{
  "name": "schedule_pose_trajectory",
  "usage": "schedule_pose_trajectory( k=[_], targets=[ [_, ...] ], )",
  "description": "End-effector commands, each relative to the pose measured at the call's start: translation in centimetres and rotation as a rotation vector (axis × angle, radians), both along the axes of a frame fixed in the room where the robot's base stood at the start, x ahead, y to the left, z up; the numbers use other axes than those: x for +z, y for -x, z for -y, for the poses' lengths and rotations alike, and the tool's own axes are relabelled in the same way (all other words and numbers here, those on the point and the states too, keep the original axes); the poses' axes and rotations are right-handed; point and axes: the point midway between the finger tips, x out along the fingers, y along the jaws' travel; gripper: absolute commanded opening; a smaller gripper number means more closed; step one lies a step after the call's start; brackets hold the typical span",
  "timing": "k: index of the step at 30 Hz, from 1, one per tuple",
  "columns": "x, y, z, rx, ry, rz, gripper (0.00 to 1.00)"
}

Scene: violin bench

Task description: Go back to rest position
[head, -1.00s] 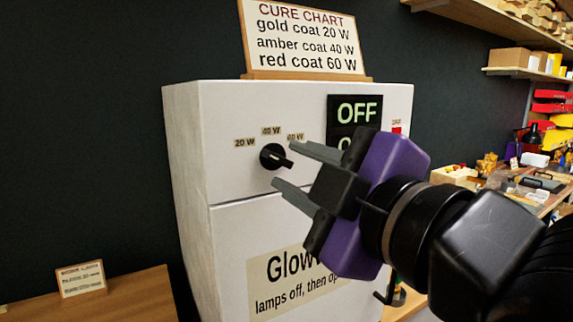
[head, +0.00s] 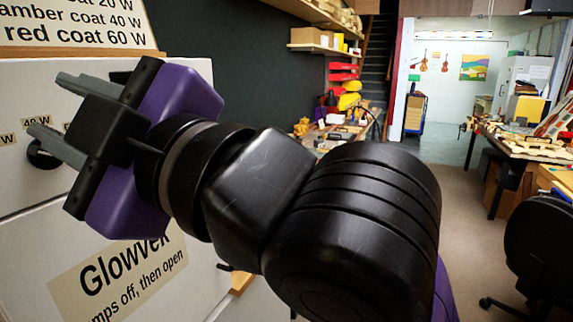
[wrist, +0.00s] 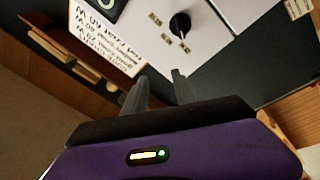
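My gripper (head: 48,105) is open and empty at the left of the head view, in front of the white Glowvek cabinet (head: 25,220). Its two grey fingers are apart, and my black and purple arm reaches back across the picture. The black knob (head: 42,158) shows just below the lower finger, partly hidden by it. In the wrist view the open fingers (wrist: 158,88) stand apart from the knob (wrist: 180,24), with nothing between them. The knob's setting is not clear.
The cure chart (head: 80,35) stands on the cabinet at upper left. Wall shelves (head: 325,50) and a cluttered bench lie behind my arm. A black chair (head: 540,235) and a workbench (head: 525,148) stand at right. The floor (head: 465,215) between is open.

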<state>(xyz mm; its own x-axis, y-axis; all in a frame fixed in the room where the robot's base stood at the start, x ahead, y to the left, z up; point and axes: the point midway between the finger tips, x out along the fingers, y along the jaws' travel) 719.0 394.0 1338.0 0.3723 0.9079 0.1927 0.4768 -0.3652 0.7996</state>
Motion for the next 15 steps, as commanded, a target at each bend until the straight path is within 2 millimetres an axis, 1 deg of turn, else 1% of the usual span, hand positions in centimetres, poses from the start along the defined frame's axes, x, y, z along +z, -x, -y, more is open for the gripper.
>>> schedule_pose_trajectory(
  k=[1, 3, 7, 11, 14, 15],
  targets=[
    [0.9, -0.2, 0.9, -0.004, -0.076, -0.015, 0.33],
    [1.6, -0.8, 2.4, -0.011, -0.177, -0.046, 0.33],
    [1.7, -2.0, 4.9, -0.029, -0.325, -0.101, 0.33],
    [0.5, -3.4, 8.0, -0.06, -0.466, -0.165, 0.33],
    [-1.3, -4.4, 10.8, -0.096, -0.576, -0.22, 0.33],
    [-2.2, -4.8, 12.0, -0.114, -0.619, -0.241, 0.33]
  ],
)
